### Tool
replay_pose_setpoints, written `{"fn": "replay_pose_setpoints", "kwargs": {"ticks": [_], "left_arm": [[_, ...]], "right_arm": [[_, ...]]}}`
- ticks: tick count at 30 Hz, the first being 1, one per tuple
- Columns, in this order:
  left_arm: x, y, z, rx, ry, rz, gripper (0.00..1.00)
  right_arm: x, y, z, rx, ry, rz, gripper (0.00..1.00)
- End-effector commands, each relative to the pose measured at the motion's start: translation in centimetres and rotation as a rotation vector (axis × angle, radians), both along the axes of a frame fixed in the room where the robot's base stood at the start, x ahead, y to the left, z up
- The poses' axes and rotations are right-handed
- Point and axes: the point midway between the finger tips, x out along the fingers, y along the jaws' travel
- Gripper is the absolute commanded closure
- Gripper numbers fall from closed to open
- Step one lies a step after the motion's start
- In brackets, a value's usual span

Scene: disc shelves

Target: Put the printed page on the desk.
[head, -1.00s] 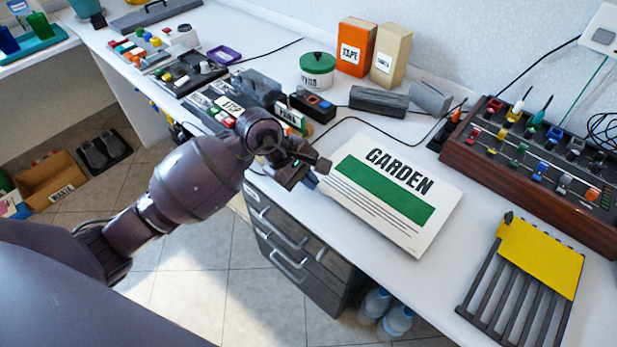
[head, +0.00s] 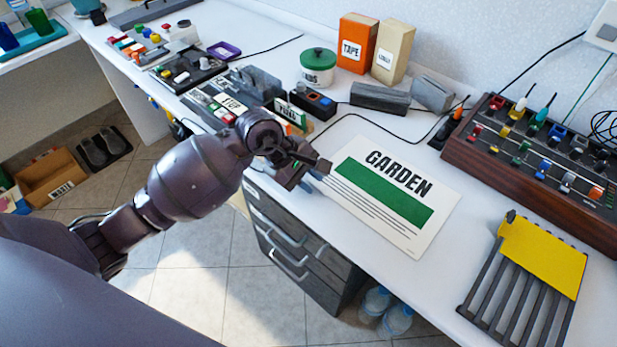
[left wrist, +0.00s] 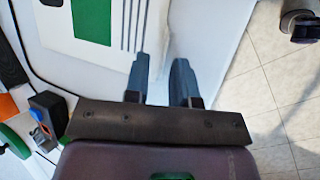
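The printed page (head: 378,212) is white with the word GARDEN, a green block and lines of print. It lies on the white desk (head: 455,285) near the front edge, and also shows in the left wrist view (left wrist: 119,55). My left gripper (head: 318,172) is at the page's left corner, above the desk's front edge. In the left wrist view its two fingers (left wrist: 160,75) stand apart with nothing seen between them. One fingertip is close to the page's edge; I cannot tell whether it touches. My right gripper is not in view.
A yellow-topped slatted rack (head: 535,262) stands right of the page, and a wooden-sided control panel (head: 545,165) behind it. Grey blocks (head: 380,97), a black cable and an orange TAPE box (head: 355,45) are behind the page. Grey drawers (head: 290,240) are below the desk.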

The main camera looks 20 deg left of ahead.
Motion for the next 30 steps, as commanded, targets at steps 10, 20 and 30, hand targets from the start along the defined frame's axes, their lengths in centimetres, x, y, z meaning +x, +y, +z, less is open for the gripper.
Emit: {"fn": "replay_pose_setpoints", "kwargs": {"ticks": [10,20,30], "left_arm": [[-0.3,0.8,2.3,0.005,0.002,0.000,0.71],[-1.5,3.5,7.2,0.006,-0.002,0.000,0.71],[-2.4,5.6,10.8,0.002,0.003,0.000,0.71]], "right_arm": [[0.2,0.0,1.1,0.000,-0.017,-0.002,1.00],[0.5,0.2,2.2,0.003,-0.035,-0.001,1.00],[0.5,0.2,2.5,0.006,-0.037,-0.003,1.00]]}}
